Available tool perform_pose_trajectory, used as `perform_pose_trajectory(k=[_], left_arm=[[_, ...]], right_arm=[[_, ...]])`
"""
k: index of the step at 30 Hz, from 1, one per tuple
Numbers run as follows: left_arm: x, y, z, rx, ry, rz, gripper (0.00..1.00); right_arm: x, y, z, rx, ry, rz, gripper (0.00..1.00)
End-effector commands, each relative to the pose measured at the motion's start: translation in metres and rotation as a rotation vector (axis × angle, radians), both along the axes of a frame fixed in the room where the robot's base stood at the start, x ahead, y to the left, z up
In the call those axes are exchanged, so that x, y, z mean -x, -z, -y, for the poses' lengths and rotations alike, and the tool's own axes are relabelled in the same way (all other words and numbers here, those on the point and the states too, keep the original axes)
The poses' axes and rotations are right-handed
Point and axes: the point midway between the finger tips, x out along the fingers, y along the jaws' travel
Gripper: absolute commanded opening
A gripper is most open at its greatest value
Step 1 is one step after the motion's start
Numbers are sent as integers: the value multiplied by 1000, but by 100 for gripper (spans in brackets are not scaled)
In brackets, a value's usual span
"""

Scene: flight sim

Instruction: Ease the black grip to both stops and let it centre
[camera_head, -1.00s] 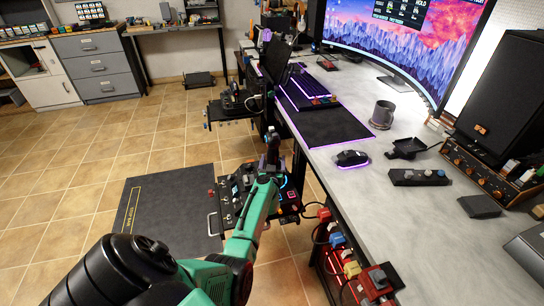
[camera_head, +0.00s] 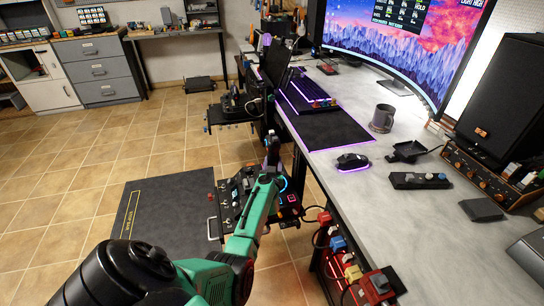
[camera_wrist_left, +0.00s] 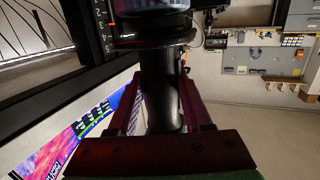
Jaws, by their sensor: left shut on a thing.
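The black grip (camera_head: 272,148) stands up from a dark control panel (camera_head: 229,207) mounted low beside the desk's left edge. My left gripper (camera_head: 270,168) reaches it from the front, its green arm covering part of the panel. In the left wrist view the black grip (camera_wrist_left: 160,88) runs as a dark cylinder between the two dark red fingers, and my left gripper (camera_wrist_left: 162,105) is shut on it. The grip's base is hidden in the head view, and its exact tilt is hard to tell. My right gripper is not in view.
The desk (camera_head: 420,225) stands to the right with a mug (camera_head: 382,118), a mouse (camera_head: 352,162) and a large monitor (camera_head: 385,45). Coloured connectors (camera_head: 345,255) line its near edge. A dark mat (camera_head: 165,212) lies left of the panel, with open tiled floor beyond.

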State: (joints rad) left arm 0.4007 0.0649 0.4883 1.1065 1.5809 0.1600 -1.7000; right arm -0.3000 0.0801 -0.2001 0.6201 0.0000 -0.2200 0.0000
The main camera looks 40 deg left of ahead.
Motion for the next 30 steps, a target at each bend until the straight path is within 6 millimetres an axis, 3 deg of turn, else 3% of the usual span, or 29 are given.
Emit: perform_pose_trajectory(k=[9,30], left_arm=[[-16,0,12,-73,0,-112,1],[-25,5,19,-131,1,-193,1]], right_arm=[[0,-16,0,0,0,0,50],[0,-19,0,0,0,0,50]])
